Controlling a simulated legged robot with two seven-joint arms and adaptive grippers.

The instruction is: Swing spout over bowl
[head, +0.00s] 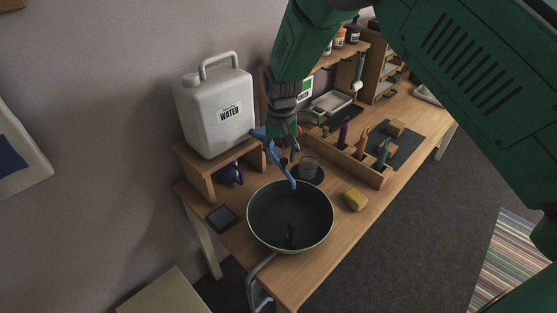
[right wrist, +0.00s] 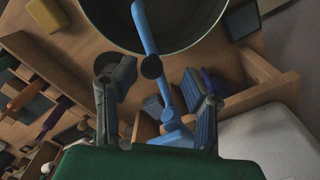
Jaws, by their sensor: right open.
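The white water container (head: 215,112) stands on a wooden stand at the back left of the bench. Its blue spout (head: 290,175) reaches toward the large dark bowl (head: 290,222), with its end at the bowl's far rim. The spout also shows in the right wrist view (right wrist: 147,40), where its end overlaps the bowl (right wrist: 110,18). My right gripper (head: 284,153) points down at the spout. In the right wrist view it is open (right wrist: 158,80), with one finger on each side of the spout and visible gaps. My left gripper is not in view.
A yellow sponge (head: 355,200) lies right of the bowl and a dark square coaster (head: 222,218) left of it. A wooden organizer (head: 372,172) with tools is to the right. The bench's front edge is near the bowl.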

